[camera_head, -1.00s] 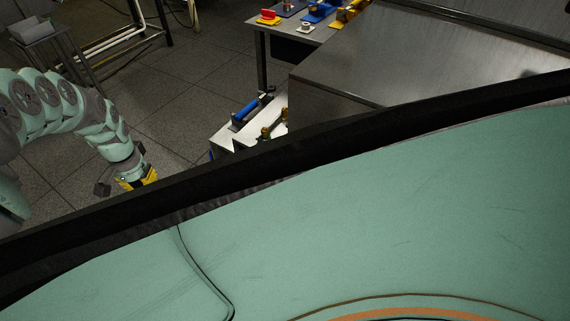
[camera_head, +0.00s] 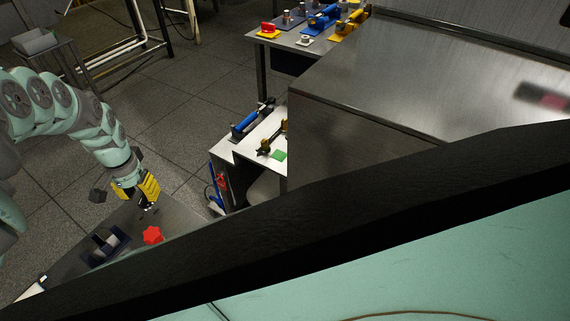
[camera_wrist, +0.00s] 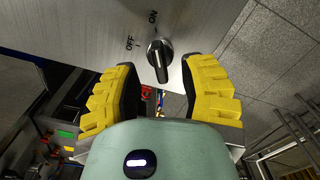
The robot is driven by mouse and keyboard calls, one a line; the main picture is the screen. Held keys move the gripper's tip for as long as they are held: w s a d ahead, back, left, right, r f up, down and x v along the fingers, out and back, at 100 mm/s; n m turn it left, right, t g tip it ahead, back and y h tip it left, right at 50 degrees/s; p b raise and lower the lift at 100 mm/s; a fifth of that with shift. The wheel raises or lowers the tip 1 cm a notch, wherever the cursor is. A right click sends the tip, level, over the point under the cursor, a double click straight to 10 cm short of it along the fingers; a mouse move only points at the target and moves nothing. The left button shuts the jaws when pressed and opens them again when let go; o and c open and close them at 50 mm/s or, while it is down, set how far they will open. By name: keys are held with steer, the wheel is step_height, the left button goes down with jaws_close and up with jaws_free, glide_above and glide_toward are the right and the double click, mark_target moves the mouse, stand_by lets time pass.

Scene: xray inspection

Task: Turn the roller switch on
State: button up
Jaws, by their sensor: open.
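The roller switch (camera_wrist: 159,60) is a black rotary knob on a brushed metal panel (camera_wrist: 200,22) in the wrist view. The labels "ON" and "OFF" are printed above it and to its upper left. Its grip bar runs nearly up and down in the picture; I cannot tell which label it is set to. My gripper (camera_wrist: 163,68) is open, with a yellow and black finger on each side of the knob and gaps visible. In the head view my gripper (camera_head: 146,203) is at the metal panel at the lower left; the knob is not clear there.
A red knob (camera_head: 153,235) and a dark tray-like part (camera_head: 104,243) are on the panel near my gripper. A large metal cabinet (camera_head: 420,75) stands at the right, with benches holding tools (camera_head: 250,118) beside it. Tiled floor lies open behind my arm.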

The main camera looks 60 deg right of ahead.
mark_target(141, 197)
step_height(141, 197, up, 4)
steer(key=shift+w+a+r, duration=0.15)
steer(key=shift+r, duration=0.75)
